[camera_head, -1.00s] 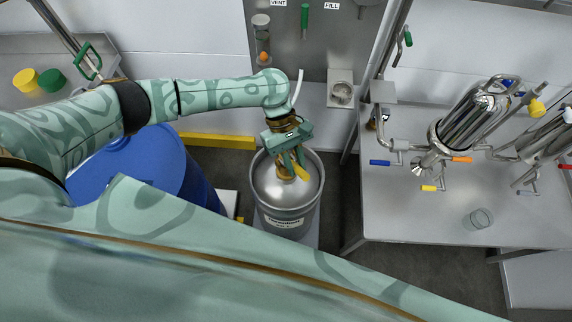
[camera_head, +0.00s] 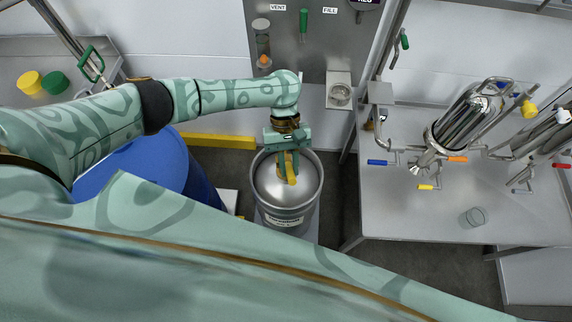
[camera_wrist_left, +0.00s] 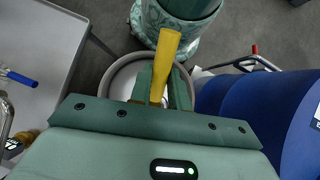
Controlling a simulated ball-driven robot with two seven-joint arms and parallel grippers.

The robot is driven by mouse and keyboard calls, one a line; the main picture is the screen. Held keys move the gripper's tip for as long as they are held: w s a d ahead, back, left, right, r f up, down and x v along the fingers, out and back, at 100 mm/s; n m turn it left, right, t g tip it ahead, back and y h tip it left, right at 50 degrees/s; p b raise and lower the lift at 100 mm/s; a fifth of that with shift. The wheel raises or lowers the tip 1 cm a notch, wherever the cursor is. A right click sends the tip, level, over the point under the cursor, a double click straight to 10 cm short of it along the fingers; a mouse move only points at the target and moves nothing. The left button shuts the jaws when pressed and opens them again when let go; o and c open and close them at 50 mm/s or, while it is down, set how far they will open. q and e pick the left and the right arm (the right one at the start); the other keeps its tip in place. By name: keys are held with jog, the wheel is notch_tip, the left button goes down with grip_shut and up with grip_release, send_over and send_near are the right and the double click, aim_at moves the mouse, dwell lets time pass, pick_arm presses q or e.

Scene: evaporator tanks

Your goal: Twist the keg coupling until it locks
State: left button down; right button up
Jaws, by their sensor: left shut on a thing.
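The keg (camera_head: 286,208) is a grey steel drum with a domed top, standing upright on the floor in the middle of the head view. The coupling's yellow handle (camera_head: 291,177) shows at the keg's top centre; it also shows in the left wrist view (camera_wrist_left: 164,62), standing out between the fingers. My left gripper (camera_head: 287,165) reaches down from above and is shut on the yellow handle. In the left wrist view the green fingers (camera_wrist_left: 160,88) sit on both sides of it. The coupling's body is hidden beneath the gripper. My right gripper is not in view.
A blue drum (camera_head: 200,182) stands left of the keg. A panel (camera_head: 290,45) with a green handle is behind. A yellow bar (camera_head: 217,141) lies behind the blue drum.

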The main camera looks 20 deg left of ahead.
pick_arm(q)
jog(key=shift+s+a+r+m+y, duration=0.15)
jog(key=shift+m+y, duration=0.15)
jog(key=shift+m, duration=0.2)
jog(key=shift+a+m, duration=0.15)
jog(key=shift+m, duration=0.25)
jog(key=shift+y+p, duration=0.3)
jog(key=c, duration=1.7)
grip_release()
jog(key=shift+a+m+g, duration=0.15)
jog(key=shift+m+g, duration=0.15)
jog(key=shift+m, duration=0.2)
jog(key=shift+c, duration=0.2)
jog(key=o, duration=0.5)
jog(key=shift+f, duration=0.2)
